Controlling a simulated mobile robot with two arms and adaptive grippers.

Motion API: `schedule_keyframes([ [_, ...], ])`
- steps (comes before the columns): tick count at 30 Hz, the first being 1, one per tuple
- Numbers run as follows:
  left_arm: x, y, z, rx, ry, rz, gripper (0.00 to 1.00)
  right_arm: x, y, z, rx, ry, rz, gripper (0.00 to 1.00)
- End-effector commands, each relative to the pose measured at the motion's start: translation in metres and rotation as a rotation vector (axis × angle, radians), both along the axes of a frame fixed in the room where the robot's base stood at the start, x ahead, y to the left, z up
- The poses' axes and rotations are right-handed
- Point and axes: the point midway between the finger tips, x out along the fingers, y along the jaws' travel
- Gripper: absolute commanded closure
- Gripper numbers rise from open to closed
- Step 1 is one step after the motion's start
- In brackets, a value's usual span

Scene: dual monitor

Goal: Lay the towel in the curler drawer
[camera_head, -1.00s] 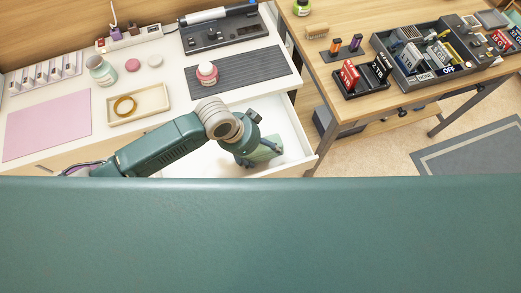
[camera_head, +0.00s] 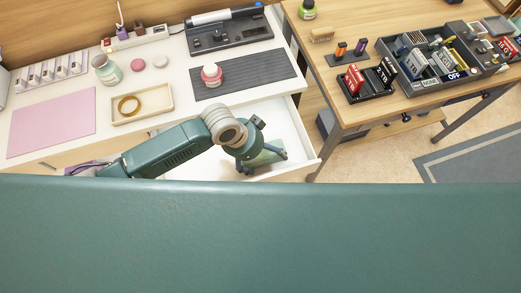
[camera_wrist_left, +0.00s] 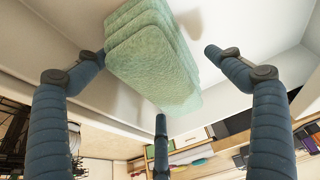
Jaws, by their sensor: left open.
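The curler drawer (camera_head: 284,118) is pulled open below the white counter in the head view, with its white interior partly hidden by my left arm. The folded light-green towel (camera_head: 266,155) is inside the drawer, partly covered by my left gripper (camera_head: 262,165). In the left wrist view the towel (camera_wrist_left: 152,55) shows as a thick folded stack against the white drawer surface. The blue-grey fingers of my left gripper (camera_wrist_left: 160,85) are spread open around it, with a gap on the right side. My right gripper is not in view.
On the counter, a pink-and-white bottle (camera_head: 211,75) stands on a dark ribbed mat (camera_head: 245,76). A curler (camera_head: 213,16) lies on a black stand behind. A wooden tray (camera_head: 142,104) holds an amber ring. A wooden desk (camera_head: 345,22) stands to the right.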

Motion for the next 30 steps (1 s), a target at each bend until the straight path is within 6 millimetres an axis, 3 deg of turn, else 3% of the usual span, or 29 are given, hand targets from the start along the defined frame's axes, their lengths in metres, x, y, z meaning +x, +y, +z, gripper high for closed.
schedule_keyframes([
  [18,-0.011,0.039,0.101,-0.001,-0.003,0.0,0.07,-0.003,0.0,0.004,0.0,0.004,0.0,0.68],
  [30,-0.014,0.043,0.112,-0.001,0.0,0.001,0.07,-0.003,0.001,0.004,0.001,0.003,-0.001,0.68],
])
